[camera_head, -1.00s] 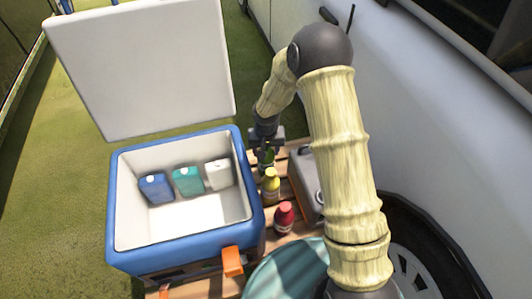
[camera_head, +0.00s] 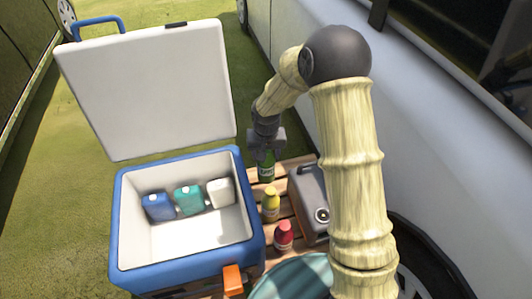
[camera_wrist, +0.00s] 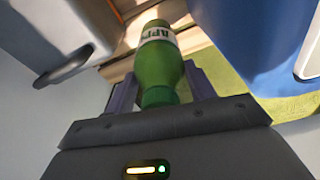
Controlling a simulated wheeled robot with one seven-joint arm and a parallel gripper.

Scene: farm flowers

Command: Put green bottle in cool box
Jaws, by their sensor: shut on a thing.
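The green bottle (camera_head: 266,168) is upright at the right side of the cool box, near its back right corner. My gripper (camera_head: 265,148) is shut on its upper part from above. In the wrist view the green bottle (camera_wrist: 160,62) with a white label sits between the two fingers of my gripper (camera_wrist: 158,88). The cool box (camera_head: 254,232) is blue with a white inside, and its white lid (camera_head: 150,85) stands open at the back. In the wrist view its blue wall (camera_wrist: 255,45) shows at upper right. I cannot tell whether the bottle's base touches the slats.
Inside the cool box, blue (camera_head: 158,206), teal (camera_head: 189,199) and white (camera_head: 220,192) containers line the back; its front floor is clear. A yellow bottle (camera_head: 271,204) and a red bottle (camera_head: 283,235) stand on the wooden slats (camera_head: 296,205). A grey case (camera_head: 312,200) is beside them.

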